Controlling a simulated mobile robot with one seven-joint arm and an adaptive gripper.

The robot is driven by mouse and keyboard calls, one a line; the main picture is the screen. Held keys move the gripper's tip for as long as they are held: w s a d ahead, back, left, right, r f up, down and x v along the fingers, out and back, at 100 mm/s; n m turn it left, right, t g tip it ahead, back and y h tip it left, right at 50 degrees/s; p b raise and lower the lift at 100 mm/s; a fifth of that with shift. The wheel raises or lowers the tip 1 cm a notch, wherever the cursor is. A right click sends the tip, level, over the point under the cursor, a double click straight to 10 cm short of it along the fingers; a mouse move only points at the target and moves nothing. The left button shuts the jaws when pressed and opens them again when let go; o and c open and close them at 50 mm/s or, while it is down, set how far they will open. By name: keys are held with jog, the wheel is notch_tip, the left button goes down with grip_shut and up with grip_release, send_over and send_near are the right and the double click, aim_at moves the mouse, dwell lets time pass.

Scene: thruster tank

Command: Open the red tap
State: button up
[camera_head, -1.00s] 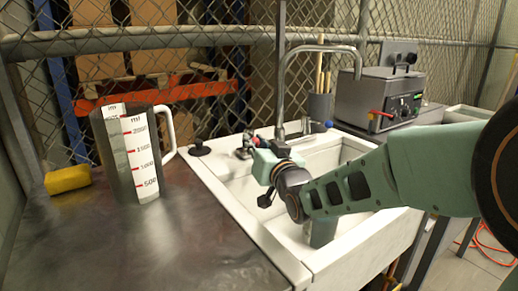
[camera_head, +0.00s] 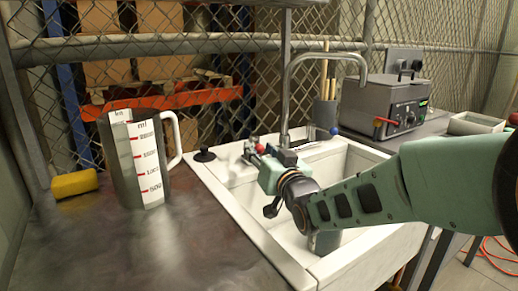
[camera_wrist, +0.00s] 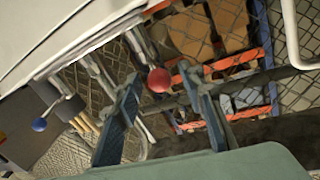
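The red tap knob (camera_head: 260,148) is a small red ball on the tap fitting at the back left of the sink. In the wrist view the red knob (camera_wrist: 159,80) shows in the gap between my two fingers, beyond or level with their tips. My gripper (camera_wrist: 161,88) is open, with blue-grey fingers apart; neither visibly touches the knob. In the head view my gripper (camera_head: 265,156) is right at the red knob and hides part of the fitting. The blue tap knob (camera_head: 335,131) is to the right of the curved metal spout (camera_head: 285,90).
A white sink (camera_head: 250,230) lies under my arm. A metal measuring jug (camera_head: 140,165) and a yellow sponge (camera_head: 74,184) stand on the left counter. A black plug (camera_head: 204,155) sits on the sink's rim. A grey machine (camera_head: 385,103) stands behind right.

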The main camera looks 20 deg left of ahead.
jog(key=v, duration=0.6)
jog(key=shift+s+d, duration=0.15)
jog(key=shift+s, duration=0.05)
jog(key=shift+r, duration=0.1)
jog(key=shift+c, duration=0.4)
